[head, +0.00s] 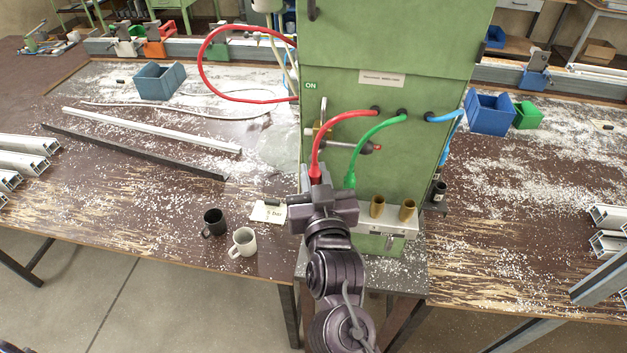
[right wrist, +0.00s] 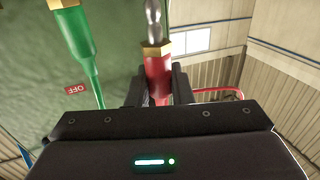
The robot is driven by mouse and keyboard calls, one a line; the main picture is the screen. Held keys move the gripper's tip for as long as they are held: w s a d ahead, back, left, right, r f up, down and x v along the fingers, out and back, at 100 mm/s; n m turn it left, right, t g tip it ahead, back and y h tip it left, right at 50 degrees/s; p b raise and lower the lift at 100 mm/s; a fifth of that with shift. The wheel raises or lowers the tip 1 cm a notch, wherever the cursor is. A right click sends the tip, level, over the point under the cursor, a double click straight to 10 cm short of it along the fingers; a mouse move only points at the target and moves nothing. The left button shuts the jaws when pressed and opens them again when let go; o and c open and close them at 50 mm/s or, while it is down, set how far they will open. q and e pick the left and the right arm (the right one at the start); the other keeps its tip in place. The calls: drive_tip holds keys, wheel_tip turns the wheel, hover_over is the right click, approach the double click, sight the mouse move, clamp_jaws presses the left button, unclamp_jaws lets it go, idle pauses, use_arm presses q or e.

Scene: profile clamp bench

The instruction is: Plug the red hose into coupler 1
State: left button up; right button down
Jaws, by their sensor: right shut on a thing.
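The red hose (head: 340,122) comes out of the green machine's front and curves down to my right gripper (head: 316,190). The right gripper is shut on the red hose's end. In the right wrist view the red plug (right wrist: 157,78) stands between the fingers, with a brass collar and a bare metal tip free of any socket. Two brass couplers, a left one (head: 377,206) and a right one (head: 407,209), stand on a grey rail (head: 390,226), to the right of the gripper. The rail's left end is hidden behind my arm; no coupler number is readable. My left gripper is out of view.
The green hose (head: 375,132) hangs close to the right of the red one; it also shows in the right wrist view (right wrist: 82,40). A blue hose (head: 445,117) is farther right. A black mug (head: 214,222) and white mug (head: 243,241) stand on the bench left of my arm.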

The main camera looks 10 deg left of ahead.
sight(315, 152)
drive_tip(key=shift+w, duration=1.8)
drive_tip(key=shift+p, duration=0.4)
drive_tip(key=shift+f, duration=0.3)
idle(1.3)
drive_tip(key=shift+s+f+b, duration=0.1)
drive_tip(key=shift+f+b, duration=0.25)
drive_tip(key=shift+f, duration=1.55)
idle(2.3)
